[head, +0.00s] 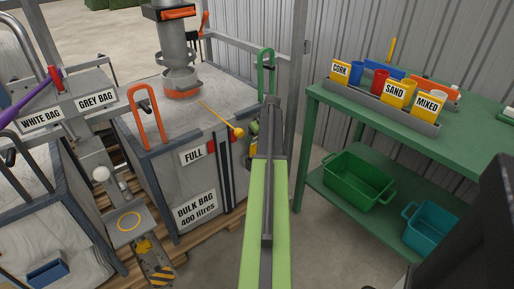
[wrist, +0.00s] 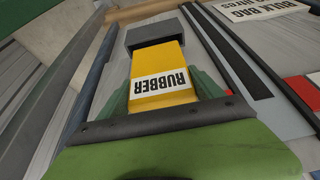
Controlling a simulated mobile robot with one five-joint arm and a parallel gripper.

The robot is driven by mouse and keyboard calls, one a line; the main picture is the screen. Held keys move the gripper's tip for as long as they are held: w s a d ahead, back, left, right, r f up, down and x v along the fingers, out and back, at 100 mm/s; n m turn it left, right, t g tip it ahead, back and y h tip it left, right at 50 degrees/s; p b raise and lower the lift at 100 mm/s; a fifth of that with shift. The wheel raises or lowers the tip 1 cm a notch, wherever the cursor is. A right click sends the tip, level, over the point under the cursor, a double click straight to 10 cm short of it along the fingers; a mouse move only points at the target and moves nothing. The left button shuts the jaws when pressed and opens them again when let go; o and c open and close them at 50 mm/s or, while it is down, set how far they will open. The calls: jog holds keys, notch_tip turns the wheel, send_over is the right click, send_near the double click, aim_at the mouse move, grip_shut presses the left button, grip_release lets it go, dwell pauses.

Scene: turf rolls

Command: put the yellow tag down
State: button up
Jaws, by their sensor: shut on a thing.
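The yellow tag (wrist: 163,72), marked RUBBER, sits between the two green fingers of my gripper (wrist: 160,88) in the wrist view. My gripper is shut on it. A dark grey block (wrist: 153,29) lies just beyond the tag's far end; I cannot tell whether they touch. In the head view my green arm reaches toward the right side of the bulk bag (head: 196,209), and a bit of yellow (head: 254,127) shows at its end. My gripper is mostly hidden there by the arm.
A green bench (head: 480,139) on the right bears a grey tray (head: 374,104) with yellow tags marked CORK, SAND and MIXED. A green crate (head: 358,182) and a teal crate (head: 428,230) stand on its lower shelf. A metal post (head: 297,90) rises close behind the bulk bag.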

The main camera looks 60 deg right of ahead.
jog(key=shift+f+b, duration=2.2)
jog(key=shift+f, duration=0.35)
jog(key=o, duration=1.5)
jog(key=shift+r, duration=0.1)
jog(key=shift+r+p, duration=0.45)
jog(key=shift+p, duration=0.1)
jog(key=p+v, duration=1.1)
jog(key=v, duration=0.1)
jog(key=shift+r, duration=0.2)
jog(key=shift+w, duration=0.1)
